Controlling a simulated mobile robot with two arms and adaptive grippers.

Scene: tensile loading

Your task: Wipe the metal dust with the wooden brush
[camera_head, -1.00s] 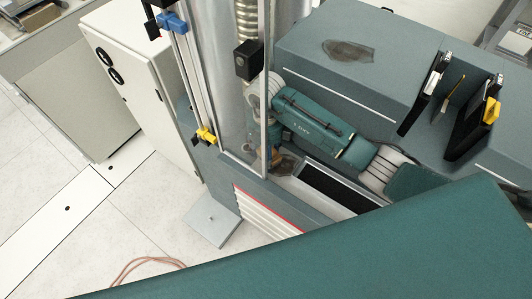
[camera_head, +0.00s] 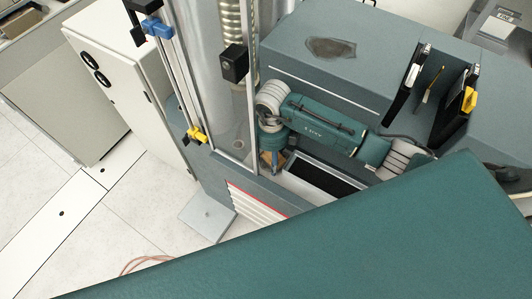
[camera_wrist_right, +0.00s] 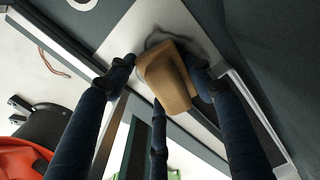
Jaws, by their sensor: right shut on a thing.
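The wooden brush (camera_head: 266,158) is light brown and sits below my right gripper (camera_head: 273,165), low beside the machine's clear guard. In the right wrist view the brush (camera_wrist_right: 168,82) lies between the dark fingers of my right gripper (camera_wrist_right: 160,78), which is shut on it. Dark metal dust (camera_wrist_right: 190,38) shows as a smudge on the pale metal surface around the brush head. The brush seems to be at that surface, but contact is unclear. Another dark patch (camera_head: 330,48) lies on top of the grey-green housing. My left gripper is not in view.
A clear guard (camera_head: 240,100) and metal column stand just left of my right gripper. A dark recess (camera_head: 325,178) with a metal rim lies to its right. Upright black holders (camera_head: 455,105) stand at the right. A white cabinet (camera_head: 115,85) stands at the left.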

